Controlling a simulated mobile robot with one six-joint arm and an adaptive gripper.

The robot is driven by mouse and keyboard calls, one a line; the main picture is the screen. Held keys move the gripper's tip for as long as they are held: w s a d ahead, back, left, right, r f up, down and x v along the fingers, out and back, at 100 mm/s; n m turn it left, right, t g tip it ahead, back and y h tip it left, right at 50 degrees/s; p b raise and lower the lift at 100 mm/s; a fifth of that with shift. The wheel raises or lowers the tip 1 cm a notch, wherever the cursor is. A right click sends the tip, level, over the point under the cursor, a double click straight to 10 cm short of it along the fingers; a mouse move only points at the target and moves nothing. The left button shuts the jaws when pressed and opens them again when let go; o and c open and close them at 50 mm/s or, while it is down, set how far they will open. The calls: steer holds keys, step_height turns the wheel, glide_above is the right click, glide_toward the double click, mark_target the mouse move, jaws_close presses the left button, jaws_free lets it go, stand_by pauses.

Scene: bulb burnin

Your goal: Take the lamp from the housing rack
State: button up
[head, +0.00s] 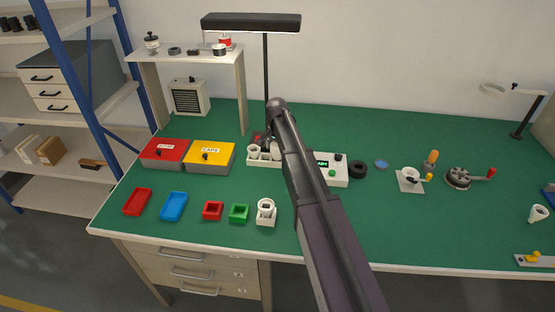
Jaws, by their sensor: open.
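The housing rack (256,162) is a low white holder on the green bench, left of the middle. White cup-shaped pieces stand in it; one (253,151) shows at its left end and more show to its right. I cannot tell which is the lamp. My gripper (264,143) is small and dark at the rack, over or just behind the white pieces. It is open, and I see nothing held. My arm hides the rack's right end, and the fingertips are hard to make out.
A red box (165,153) and a yellow box (209,156) stand left of the rack. A white control box (331,170) with a green display is close on the right. A white stand with a ring-shaped piece (266,211) sits in front. A lamp post rises behind.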

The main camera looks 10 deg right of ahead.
steer(key=shift+f, duration=0.1)
steer(key=shift+c, duration=0.2)
stand_by(0.4)
steer(key=c, duration=1)
